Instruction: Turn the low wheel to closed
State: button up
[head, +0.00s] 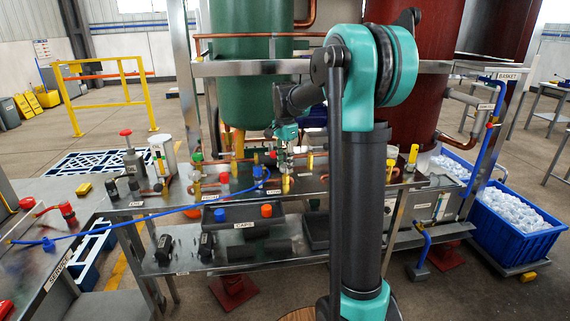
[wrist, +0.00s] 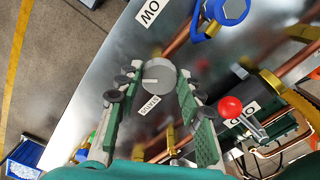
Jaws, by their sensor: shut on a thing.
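In the wrist view my gripper (wrist: 160,84) has its two green-padded fingers on either side of a grey round knob (wrist: 161,78). The knob has a white line on its face, and the fingers are shut on it near their tips. Another label, cut off to "OW", lies near the top edge. A blue fitting (wrist: 232,9) stands to its right, partly out of frame. I cannot tell for sure which part is the low wheel. In the head view my gripper (head: 284,151) points down over the steel bench, small and partly hidden.
Copper pipes with brass fittings run close to my gripper. A red-ball lever (wrist: 231,107) stands right of the fingers. In the head view a blue hose (head: 130,215) crosses the bench, below the green tank (head: 250,90). A blue ice crate (head: 508,222) stands right.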

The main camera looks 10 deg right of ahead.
aim_at(285, 166)
jog(key=m, duration=0.4)
jog(key=shift+w, duration=0.1)
jog(key=shift+m, duration=1.8)
jog(key=o, duration=1.2)
jog(key=shift+c, duration=0.2)
notch_tip(285, 166, up, 12)
